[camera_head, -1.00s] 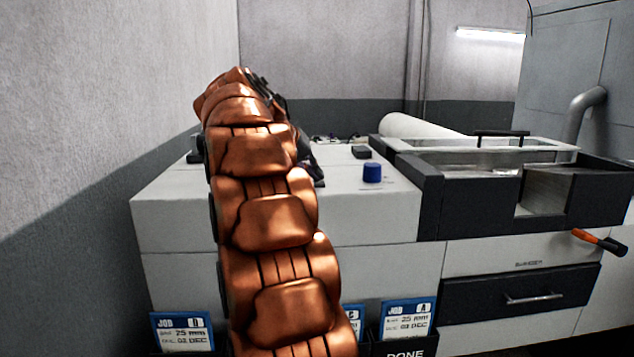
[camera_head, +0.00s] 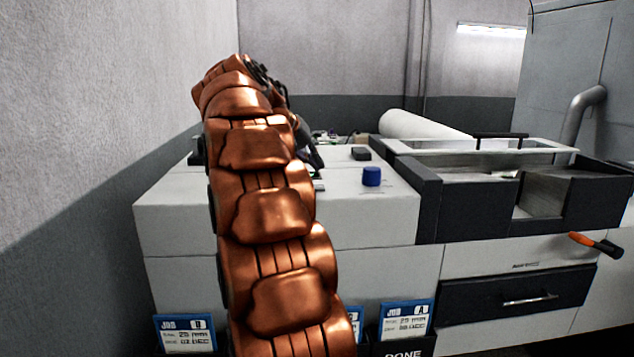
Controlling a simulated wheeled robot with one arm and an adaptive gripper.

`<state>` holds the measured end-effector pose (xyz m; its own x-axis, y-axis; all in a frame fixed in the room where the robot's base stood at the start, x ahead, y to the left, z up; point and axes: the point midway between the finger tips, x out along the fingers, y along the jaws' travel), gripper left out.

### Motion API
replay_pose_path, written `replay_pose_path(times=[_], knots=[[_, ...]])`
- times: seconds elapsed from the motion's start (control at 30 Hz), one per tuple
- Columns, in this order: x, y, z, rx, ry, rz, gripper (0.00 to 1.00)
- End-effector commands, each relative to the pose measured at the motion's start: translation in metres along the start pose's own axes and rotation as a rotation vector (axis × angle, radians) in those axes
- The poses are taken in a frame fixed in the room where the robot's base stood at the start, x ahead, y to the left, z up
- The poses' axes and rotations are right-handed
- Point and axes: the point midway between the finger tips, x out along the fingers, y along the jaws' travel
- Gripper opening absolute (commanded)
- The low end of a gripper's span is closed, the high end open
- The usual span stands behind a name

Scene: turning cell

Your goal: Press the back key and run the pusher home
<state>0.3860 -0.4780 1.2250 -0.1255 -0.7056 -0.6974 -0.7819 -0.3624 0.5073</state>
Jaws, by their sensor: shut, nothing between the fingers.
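My gripper (camera_head: 310,153) is a dark shape largely hidden behind my copper arm. Its visible tip is shut and empty, pointing down just above the white machine top (camera_head: 385,203). A small pale plate with a trace of green (camera_head: 318,183) lies on the top just below the tip. I cannot tell which key, if any, is the back key, as my arm covers much of that area. I cannot pick out the pusher for certain. A dark-walled trough (camera_head: 428,205) with a pale inside stands to the right.
A blue knob (camera_head: 371,176) and a black block (camera_head: 361,153) stand on the top, right of my gripper. A white roll (camera_head: 425,125) lies behind. An orange-and-black handle (camera_head: 596,244) juts out at the right. A grey wall (camera_head: 90,150) closes the left side.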

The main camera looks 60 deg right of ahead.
Motion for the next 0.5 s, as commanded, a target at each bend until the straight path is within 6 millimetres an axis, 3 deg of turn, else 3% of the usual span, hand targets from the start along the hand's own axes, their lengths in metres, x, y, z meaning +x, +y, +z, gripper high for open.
replay_pose_path(times=[0.23, 0.5], knots=[[-0.016, 0.012, -0.012, 0.001, 0.002, 0.0, 0.0], [-0.016, 0.012, -0.012, 0.0, 0.002, 0.0, 0.0]])
